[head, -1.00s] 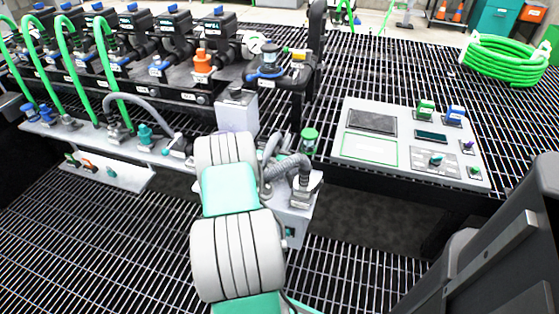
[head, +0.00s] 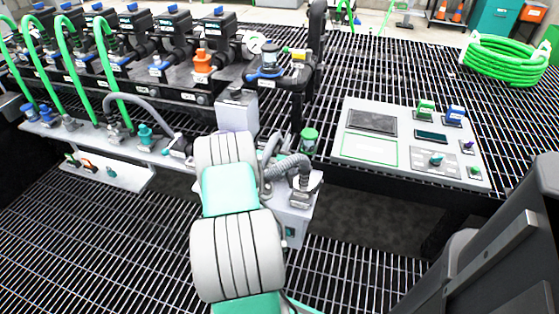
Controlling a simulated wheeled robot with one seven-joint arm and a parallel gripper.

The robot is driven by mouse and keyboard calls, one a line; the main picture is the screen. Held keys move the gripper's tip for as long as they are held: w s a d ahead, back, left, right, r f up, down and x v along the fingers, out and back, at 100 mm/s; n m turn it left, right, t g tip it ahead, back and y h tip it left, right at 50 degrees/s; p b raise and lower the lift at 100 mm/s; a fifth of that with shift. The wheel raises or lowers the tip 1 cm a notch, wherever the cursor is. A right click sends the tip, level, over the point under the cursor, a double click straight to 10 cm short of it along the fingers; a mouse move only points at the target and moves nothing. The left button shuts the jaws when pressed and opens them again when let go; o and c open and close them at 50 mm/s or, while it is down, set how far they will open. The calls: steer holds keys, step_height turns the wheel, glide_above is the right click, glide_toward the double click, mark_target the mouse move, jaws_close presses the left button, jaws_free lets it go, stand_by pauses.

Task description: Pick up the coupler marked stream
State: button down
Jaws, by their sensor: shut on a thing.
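My grey and teal arm reaches up the middle of the head view and hides the place where its end works, so I cannot make out my gripper's fingers. Couplers stand along the pale shelf at left: a blue one (head: 30,111), a teal one (head: 145,134) and a grey one (head: 178,146) at the end of a grey hose. Another metallic coupler (head: 302,197) with a ribbed grey hose shows right of my arm. Markings on the couplers are too small to read, so I cannot tell which is marked stream.
A black manifold (head: 185,75) with valves and green hoses spans the back left. A grey control panel (head: 405,155) with a screen and buttons stands at right. A green hose coil (head: 505,60) lies at the far right. Dark floor grating is open at the lower left.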

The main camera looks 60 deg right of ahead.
steer(key=shift+r, duration=0.1)
stand_by(0.3)
steer(key=a+r+p, duration=0.1)
steer(key=r, duration=0.1)
steer(key=a+r+p, duration=0.1)
steer(key=r, duration=0.2)
steer(key=a+r+p, duration=0.1)
steer(key=a+r, duration=0.1)
steer(key=r, duration=0.1)
steer(key=shift+r, duration=0.15)
steer(key=a+r, duration=0.4)
steer(key=a, duration=0.6)
steer(key=shift+s+r+p, duration=0.3)
steer(key=shift+p, duration=0.05)
